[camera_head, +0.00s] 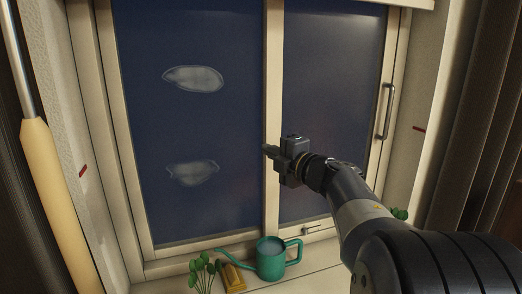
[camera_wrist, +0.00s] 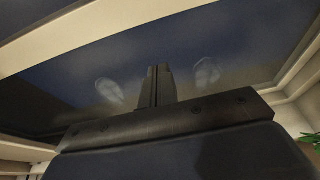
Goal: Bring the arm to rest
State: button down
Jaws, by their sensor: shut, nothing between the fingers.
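My gripper (camera_head: 268,151) is stretched out in front of the window, near the upright bar between its two panes. Its fingers are together with nothing between them; they also show shut in the wrist view (camera_wrist: 157,86), pointing toward the dark glass. I cannot tell whether the fingertips touch the window. My arm reaches in from the lower right in the head view. The left window pane (camera_head: 220,125) carries two pale smudges, an upper one (camera_head: 193,79) and a lower one (camera_head: 192,172). Two smudges also show in the wrist view.
A green watering can (camera_head: 270,260) stands on the sill below my gripper, beside a small yellow-brown object (camera_head: 233,277) and a leafy plant (camera_head: 203,270). A window handle (camera_head: 386,112) is at the right. A wooden-handled pole (camera_head: 58,200) stands at the left. Dark curtains hang at the right.

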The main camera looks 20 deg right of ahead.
aim_at(268, 142)
jog(key=shift+v, duration=1.55)
jog(key=shift+a, duration=0.1)
jog(key=w, duration=0.3)
jog(key=w+p, duration=0.1)
jog(key=w, duration=0.2)
jog(key=w+p, duration=0.1)
jog(key=w, duration=0.2)
jog(key=shift+w+d, duration=0.25)
jog(key=shift+d, duration=0.15)
